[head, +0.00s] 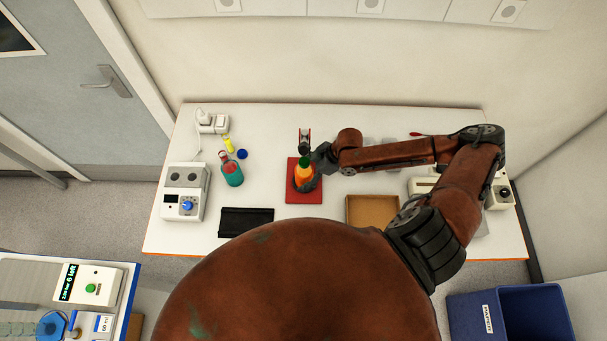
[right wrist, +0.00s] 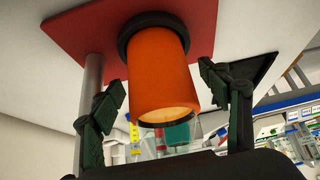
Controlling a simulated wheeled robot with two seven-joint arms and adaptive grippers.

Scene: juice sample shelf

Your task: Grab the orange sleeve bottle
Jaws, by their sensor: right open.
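In the right wrist view the open gripper (right wrist: 167,88) has one finger on each side of the sleeve, with gaps visible. My left gripper is not in view.
A grey post (right wrist: 93,75) rises beside the bottle. Left on the table are a teal bottle (head: 232,175), a blue cap (head: 242,154) and a white device (head: 185,190). A black tray (head: 246,222) and a cardboard box (head: 372,198) lie in front.

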